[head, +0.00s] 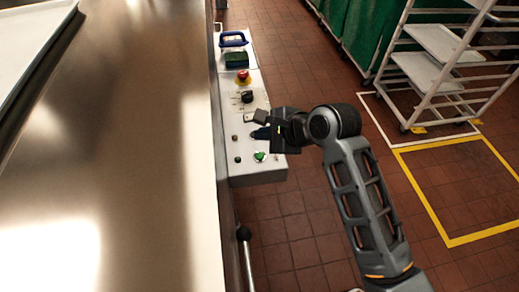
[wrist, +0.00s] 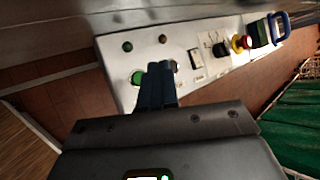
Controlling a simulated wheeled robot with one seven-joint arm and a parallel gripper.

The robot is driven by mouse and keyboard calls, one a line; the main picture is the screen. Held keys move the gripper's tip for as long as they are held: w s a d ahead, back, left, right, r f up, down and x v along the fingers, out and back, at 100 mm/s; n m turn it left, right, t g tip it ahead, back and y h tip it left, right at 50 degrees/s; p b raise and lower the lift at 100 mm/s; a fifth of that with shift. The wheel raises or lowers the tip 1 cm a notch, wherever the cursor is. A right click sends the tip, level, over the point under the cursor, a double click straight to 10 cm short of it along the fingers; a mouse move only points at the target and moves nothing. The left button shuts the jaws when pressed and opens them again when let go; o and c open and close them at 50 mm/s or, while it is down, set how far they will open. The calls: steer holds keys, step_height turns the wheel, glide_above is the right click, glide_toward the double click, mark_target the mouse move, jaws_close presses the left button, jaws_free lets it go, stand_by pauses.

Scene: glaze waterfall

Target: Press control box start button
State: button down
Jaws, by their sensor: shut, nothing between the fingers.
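The control box (head: 225,108) is a long pale panel along the right side of the steel counter. A green button (head: 260,156) sits near its near end; it also shows in the wrist view (wrist: 138,78). I cannot read a label on it. My gripper (head: 258,132) is over the panel, just beyond the green button in the head view. In the wrist view the dark closed fingers (wrist: 159,70) are right of the green button and partly cover a small round control behind them. The fingers are shut and empty. I cannot tell their height above the panel.
The panel also carries a red mushroom button (head: 243,77) on yellow, a black knob (head: 247,96) and a blue handle (head: 233,38). The steel counter (head: 130,120) lies left. A tray rack (head: 435,70) stands at the right on the tiled floor, near yellow floor markings (head: 430,205).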

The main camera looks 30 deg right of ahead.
steer(key=shift+w+d+r+m, duration=0.15)
steer(key=shift+w+r+m, duration=0.25)
steer(key=shift+w+r, duration=0.35)
steer(key=b, duration=0.9)
glide_above(262, 157)
step_height(262, 157, down, 7)
steer(key=shift+r, duration=0.1)
steer(key=shift+f, duration=1)
steer(key=shift+f, duration=0.15)
stand_by(0.5)
steer(key=shift+f+p, duration=0.25)
steer(key=shift+p, duration=0.05)
